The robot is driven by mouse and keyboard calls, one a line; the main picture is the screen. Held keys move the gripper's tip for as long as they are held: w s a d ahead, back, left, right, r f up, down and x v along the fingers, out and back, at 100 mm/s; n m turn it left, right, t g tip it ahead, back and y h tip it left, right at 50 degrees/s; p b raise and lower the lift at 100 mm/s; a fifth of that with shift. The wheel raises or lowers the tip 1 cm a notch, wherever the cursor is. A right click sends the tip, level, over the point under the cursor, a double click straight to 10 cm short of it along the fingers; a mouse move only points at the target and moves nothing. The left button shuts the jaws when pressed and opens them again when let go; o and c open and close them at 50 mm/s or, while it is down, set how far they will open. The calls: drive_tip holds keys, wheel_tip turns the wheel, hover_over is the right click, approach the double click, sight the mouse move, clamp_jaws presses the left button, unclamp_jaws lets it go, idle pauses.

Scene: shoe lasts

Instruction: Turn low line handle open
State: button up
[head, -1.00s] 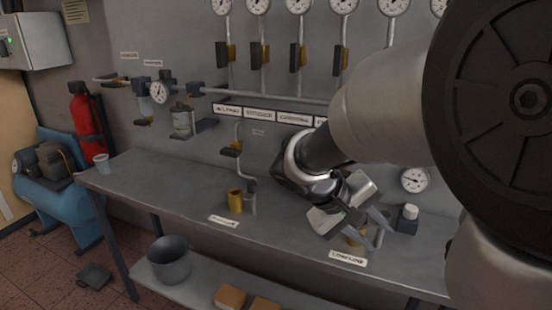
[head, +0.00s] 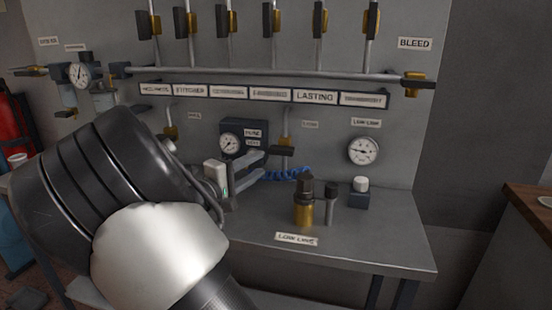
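The LOW LINE label (head: 297,239) lies at the bench's front edge. Behind it stands a brass fitting (head: 303,212) with a dark top, beside a short dark post (head: 330,205). On the wall, a dark valve handle (head: 281,151) sits across a vertical drop pipe, above a blue coiled hose (head: 288,174). A round gauge (head: 363,151) hangs under another low line label (head: 367,123). My gripper (head: 262,163) reaches in from the left; its two grey fingers are apart with nothing seen between them. Its tips appear just left of the wall handle; the depth gap is unclear.
The bench (head: 385,240) is clear at its right end. A small dark block with a white knob (head: 361,190) stands right of the post. A dark gauge box (head: 243,135) is on the wall behind my fingers. A horizontal pipe (head: 300,75) with brass valves runs above.

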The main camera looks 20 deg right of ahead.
sight(279, 153)
drive_tip(key=b+x, duration=0.1)
drive_tip(key=x, duration=0.8)
drive_tip(key=shift+w+d, duration=0.2)
drive_tip(key=shift+d, duration=0.1)
drive_tip(key=shift+c, duration=0.5)
clamp_jaws()
